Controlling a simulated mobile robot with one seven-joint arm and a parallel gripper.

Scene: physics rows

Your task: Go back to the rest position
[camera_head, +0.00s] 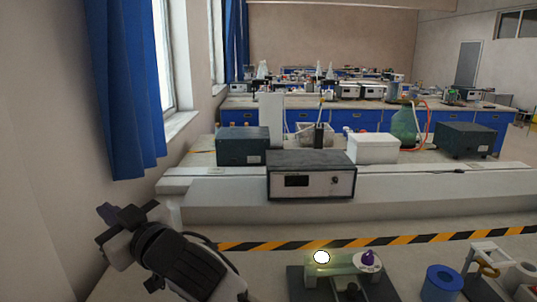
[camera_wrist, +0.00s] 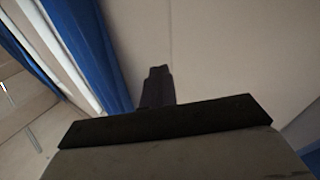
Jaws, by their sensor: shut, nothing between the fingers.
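My gripper (camera_wrist: 158,86) shows in the wrist view as dark fingers held together, with nothing between them. Behind the fingers is a plain pale wall, with a blue curtain to the left. In the head view my arm is at the lower left, raised beside the wall and left of the bench items. The fingers are too small and dark to make out clearly there.
Black-and-yellow tape (camera_head: 400,240) crosses the bench. A grey instrument (camera_head: 311,175) stands behind. The blue curtain (camera_head: 127,85) hangs at left.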

